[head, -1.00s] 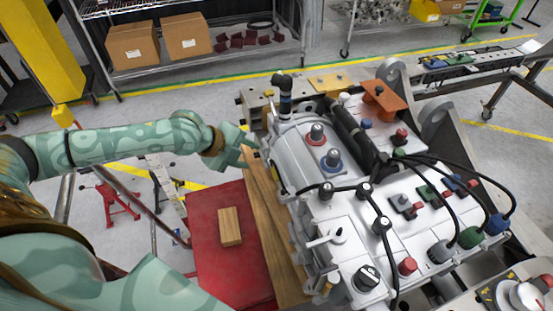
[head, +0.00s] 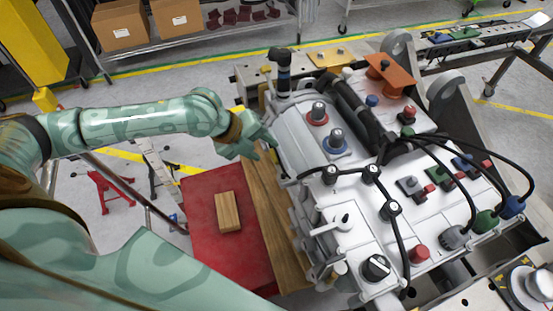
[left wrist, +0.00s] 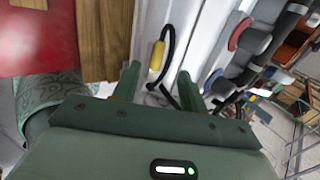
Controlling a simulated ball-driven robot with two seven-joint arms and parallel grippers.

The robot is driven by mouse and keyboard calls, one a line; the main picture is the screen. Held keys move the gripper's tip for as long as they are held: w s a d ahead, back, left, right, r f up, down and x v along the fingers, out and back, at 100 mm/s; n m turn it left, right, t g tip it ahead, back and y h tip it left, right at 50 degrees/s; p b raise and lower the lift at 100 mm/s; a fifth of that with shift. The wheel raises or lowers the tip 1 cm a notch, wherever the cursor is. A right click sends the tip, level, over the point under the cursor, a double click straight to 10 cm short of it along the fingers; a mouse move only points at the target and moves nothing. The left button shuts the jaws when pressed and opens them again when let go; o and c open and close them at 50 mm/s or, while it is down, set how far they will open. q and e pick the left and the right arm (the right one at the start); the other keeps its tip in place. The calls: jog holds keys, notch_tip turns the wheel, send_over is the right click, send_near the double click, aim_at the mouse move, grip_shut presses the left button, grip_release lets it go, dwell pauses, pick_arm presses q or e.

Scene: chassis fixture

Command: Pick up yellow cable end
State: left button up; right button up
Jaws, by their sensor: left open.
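The yellow cable end (left wrist: 157,55) shows in the left wrist view, with a black cable curving from it along the pale side of the chassis fixture (left wrist: 200,25). My left gripper (left wrist: 158,72) is open, its two green fingers apart, with the yellow end lying between their lines, a little beyond the tips. It seems empty. In the head view my left gripper (head: 266,143) is at the left side of the white chassis fixture (head: 345,235). I cannot make out the yellow end in the head view. My right gripper is not in view.
A red surface (head: 205,262) with a wooden block (head: 228,212) lies left of the fixture, beside a wooden strip (head: 268,205). Black cables (head: 405,245), knobs and connectors crowd the fixture's top. An orange block (head: 390,73) stands at its back.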

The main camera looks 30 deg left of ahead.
aim_at(273, 156)
pick_arm(q)
jog(key=x, duration=0.1)
jog(key=b+x, duration=0.1)
jog(key=x, duration=0.1)
jog(key=shift+a+f, duration=0.15)
jog(key=shift+f, duration=0.25)
jog(key=shift+w+f, duration=0.2)
jog(key=shift+f, duration=0.05)
jog(key=shift+d, duration=0.2)
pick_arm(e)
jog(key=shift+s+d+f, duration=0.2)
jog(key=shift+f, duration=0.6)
pick_arm(q)
jog(key=shift+c, duration=0.3)
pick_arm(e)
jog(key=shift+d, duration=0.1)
pick_arm(q)
grip_shut()
jog(key=shift+r, duration=0.15)
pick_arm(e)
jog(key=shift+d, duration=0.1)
